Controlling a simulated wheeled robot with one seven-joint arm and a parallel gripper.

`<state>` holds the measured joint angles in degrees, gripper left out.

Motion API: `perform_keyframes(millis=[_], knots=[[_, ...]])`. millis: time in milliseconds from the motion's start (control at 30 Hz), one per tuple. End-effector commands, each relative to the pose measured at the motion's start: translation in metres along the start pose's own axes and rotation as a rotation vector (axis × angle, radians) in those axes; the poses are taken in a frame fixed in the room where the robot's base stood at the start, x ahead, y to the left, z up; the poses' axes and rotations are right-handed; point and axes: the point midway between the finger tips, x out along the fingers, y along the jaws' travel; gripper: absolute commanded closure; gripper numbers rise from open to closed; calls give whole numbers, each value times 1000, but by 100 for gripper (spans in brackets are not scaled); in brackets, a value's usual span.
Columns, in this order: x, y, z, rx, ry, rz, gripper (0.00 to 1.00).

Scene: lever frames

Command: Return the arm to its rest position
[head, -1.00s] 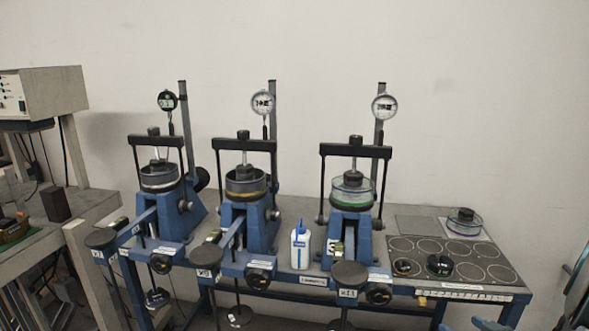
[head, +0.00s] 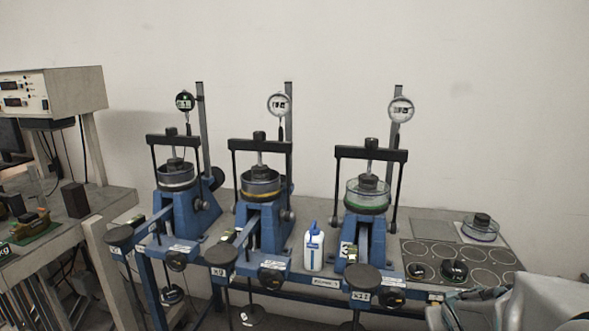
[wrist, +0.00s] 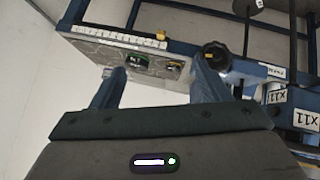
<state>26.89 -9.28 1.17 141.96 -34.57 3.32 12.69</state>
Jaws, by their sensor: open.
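My gripper (wrist: 160,88) shows in the wrist view with its two bluish fingers spread apart. It is open and nothing is between the fingers. Beyond it, the wrist view shows the bench edge and part of the board with circles (wrist: 90,45), apart from the fingers. In the head view my arm (head: 545,305) shows at the lower right, in front of the right end of the bench. The fingertips cannot be made out in the head view.
Three blue lever frames (head: 180,215), (head: 262,228), (head: 366,240) stand on the bench with dial gauges above. A white bottle (head: 314,250) stands between the middle and right frames. The circle board (head: 425,252) holds dark weights. A control box (head: 60,92) is at left.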

Motion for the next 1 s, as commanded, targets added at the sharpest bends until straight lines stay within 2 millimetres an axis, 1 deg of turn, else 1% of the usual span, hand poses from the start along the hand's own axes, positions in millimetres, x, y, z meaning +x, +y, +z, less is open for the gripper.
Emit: perform_keyframes(millis=[33, 133, 300, 400, 500, 633, 1000], knots=[[-15, -16, 0, 1, -33, -13, 31], [-44, -44, 12, 17, -128, -52, 31], [-96, -96, 40, 17, -290, -177, 31], [-122, -119, 56, 5, -369, -253, 31], [-141, -134, 68, -8, -422, -309, 31], [-152, -142, 75, -16, -453, -341, 31], [-152, -142, 75, -16, -457, -342, 31]])
